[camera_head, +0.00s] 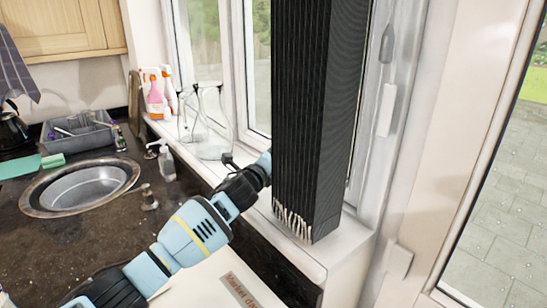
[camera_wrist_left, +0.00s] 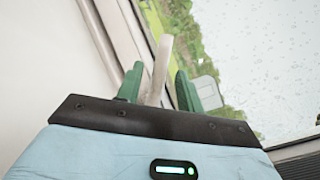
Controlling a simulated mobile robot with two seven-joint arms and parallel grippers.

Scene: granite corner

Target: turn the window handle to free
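The window handle (camera_wrist_left: 160,70) shows in the left wrist view as a pale lever on the white window frame. My left gripper (camera_wrist_left: 160,88) has its two green fingers on either side of the lever, apart from each other. Narrow gaps seem to show beside the lever, and I cannot tell if either finger touches it. In the head view my left arm reaches from the lower left to the window, and its gripper is hidden behind a tall black pleated thing. My right gripper is in neither view.
The black pleated thing (camera_head: 318,110) hangs in front of the window down to the sill. Clear glass vessels (camera_head: 212,135) and spray bottles (camera_head: 155,95) stand on the sill to its left. A soap bottle (camera_head: 166,163) stands beside the sink (camera_head: 40,205).

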